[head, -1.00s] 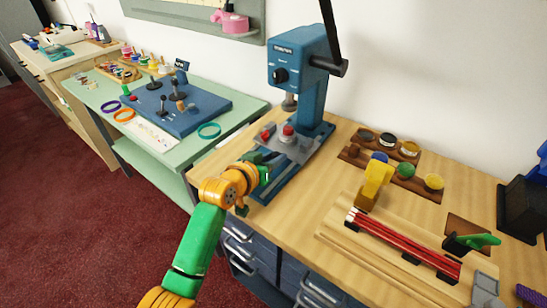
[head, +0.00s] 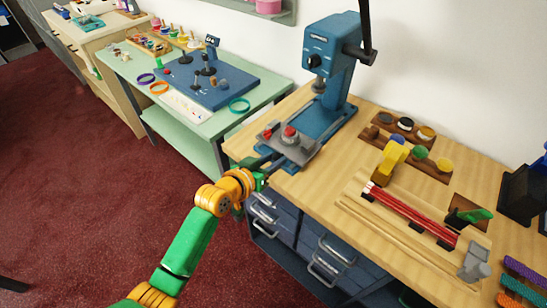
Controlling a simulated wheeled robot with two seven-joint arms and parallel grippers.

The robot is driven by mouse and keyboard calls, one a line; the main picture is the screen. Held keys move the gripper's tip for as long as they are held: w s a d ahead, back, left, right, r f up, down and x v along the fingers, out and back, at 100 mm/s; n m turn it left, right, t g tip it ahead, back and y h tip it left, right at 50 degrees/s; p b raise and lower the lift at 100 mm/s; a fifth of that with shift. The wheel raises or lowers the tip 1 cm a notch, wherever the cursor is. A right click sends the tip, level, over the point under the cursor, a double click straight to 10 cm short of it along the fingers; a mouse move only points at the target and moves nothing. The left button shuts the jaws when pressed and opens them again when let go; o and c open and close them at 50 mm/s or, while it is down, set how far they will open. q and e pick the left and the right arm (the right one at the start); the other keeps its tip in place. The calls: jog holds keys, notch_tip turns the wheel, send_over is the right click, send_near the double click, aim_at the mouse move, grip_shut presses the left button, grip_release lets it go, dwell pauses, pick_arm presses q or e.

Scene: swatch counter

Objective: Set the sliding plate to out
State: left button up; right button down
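The blue press (head: 336,62) stands at the back left of the wooden counter. Its grey sliding plate (head: 299,151) carries a red round piece (head: 290,134) and lies over the front end of the blue base, close to the counter's front edge. Blue base shows behind the plate, under the press head. My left gripper (head: 263,166) is at the plate's front edge, low and to its left. Its fingers are small, dark and partly hidden, so I cannot tell whether they hold the plate. My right gripper is not in view.
Right of the press are a wooden holder with coloured jars (head: 420,164), a yellow object (head: 390,160) and a wooden tray with red rods (head: 408,213). Blue drawers (head: 327,250) are below the counter. A green table (head: 134,82) stands at left, past a gap.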

pick_arm(q)
jog(key=shift+o, duration=1.3)
jog(key=v, duration=0.7)
